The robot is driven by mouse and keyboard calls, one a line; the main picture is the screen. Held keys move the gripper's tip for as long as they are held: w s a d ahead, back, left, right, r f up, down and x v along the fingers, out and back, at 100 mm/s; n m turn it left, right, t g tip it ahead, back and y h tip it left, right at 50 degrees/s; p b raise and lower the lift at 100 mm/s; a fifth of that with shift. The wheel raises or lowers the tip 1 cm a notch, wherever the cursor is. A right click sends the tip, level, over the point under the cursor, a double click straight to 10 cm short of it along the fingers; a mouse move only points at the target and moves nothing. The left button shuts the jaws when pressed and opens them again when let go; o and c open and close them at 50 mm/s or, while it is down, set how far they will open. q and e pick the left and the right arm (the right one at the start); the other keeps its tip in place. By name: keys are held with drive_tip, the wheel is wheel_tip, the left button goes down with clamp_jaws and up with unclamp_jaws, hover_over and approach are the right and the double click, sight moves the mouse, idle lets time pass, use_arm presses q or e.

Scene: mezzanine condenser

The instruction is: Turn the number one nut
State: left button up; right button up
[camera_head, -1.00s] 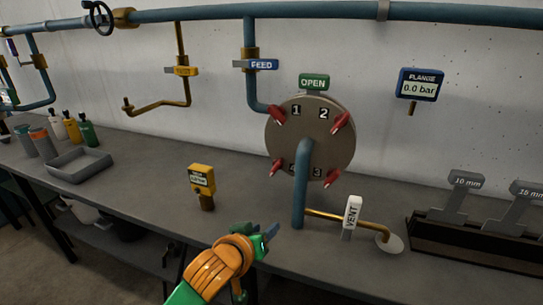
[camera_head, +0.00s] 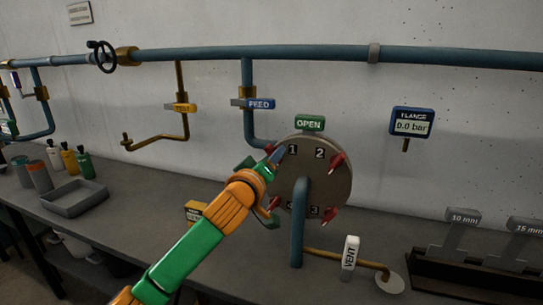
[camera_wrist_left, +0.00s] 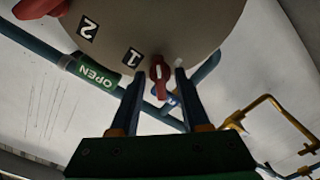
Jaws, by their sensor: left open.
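The number one nut, a red handle-like piece, is at the upper left of the round brown flange (camera_head: 325,172), beside the label 1. In the head view my left gripper (camera_head: 277,157) covers most of it. In the left wrist view the red nut (camera_wrist_left: 158,73) stands between the two blue fingertips of my open left gripper (camera_wrist_left: 158,82), with a gap visible on each side. My right gripper is out of view.
A green OPEN sign (camera_head: 309,123) is above the flange. A blue pipe (camera_head: 298,225) runs down from its middle to the bench. The FLANGE gauge (camera_head: 411,122) reads 0.0 bar. A white VENT tag (camera_head: 350,253) and wrench rack (camera_head: 470,255) are to the right.

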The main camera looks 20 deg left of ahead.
use_arm(q)
clamp_jaws()
idle(0.3)
drive_tip(key=shift+a+f+m+p, duration=0.1)
drive_tip(key=shift+m+p, duration=4.4)
drive_tip(key=shift+m, duration=2.6)
unclamp_jaws()
